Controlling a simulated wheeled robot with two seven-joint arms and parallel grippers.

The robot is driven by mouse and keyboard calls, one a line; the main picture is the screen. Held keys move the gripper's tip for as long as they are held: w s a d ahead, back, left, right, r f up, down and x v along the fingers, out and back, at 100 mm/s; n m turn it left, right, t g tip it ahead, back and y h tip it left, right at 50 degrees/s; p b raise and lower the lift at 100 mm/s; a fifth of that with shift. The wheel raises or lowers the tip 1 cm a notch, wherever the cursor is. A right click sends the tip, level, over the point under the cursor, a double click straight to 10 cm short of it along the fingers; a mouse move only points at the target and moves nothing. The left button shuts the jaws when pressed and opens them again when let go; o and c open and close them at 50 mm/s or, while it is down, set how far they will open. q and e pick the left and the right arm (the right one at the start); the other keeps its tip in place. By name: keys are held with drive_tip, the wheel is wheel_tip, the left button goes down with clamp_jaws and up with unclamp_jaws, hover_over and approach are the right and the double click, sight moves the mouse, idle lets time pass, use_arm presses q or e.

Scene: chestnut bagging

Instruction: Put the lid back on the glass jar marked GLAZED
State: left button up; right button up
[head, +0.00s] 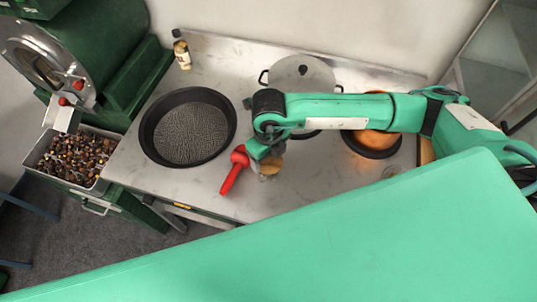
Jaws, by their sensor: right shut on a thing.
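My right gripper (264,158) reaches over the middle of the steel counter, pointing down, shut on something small. A round tan piece (270,170), which looks like the lid, shows just under its fingertips. A greyish, glassy shape surrounds the tan piece; I cannot tell if it is the jar or whether the lid touches it. No GLAZED marking is readable. My left gripper is not in view.
A red-handled tool (234,172) lies close left of the gripper. A wide black pan (147,133) stands farther left, a lidded pot (305,75) behind, and an orange-lit pan (372,151) under my right arm. A chestnut tray (98,186) and a small bottle (181,52) are left.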

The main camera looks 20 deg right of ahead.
drive_tip(key=shift+f+b, duration=0.2)
drive_tip(key=shift+b, duration=1)
idle(1.7)
idle(0.4)
drive_tip(key=o, duration=1.1)
drive_tip(key=shift+c, duration=0.2)
drive_tip(key=shift+o, duration=0.2)
drive_tip(key=shift+r, duration=0.1)
drive_tip(key=shift+r+p, duration=1.5)
drive_tip(key=shift+r, duration=1.9)
clamp_jaws()
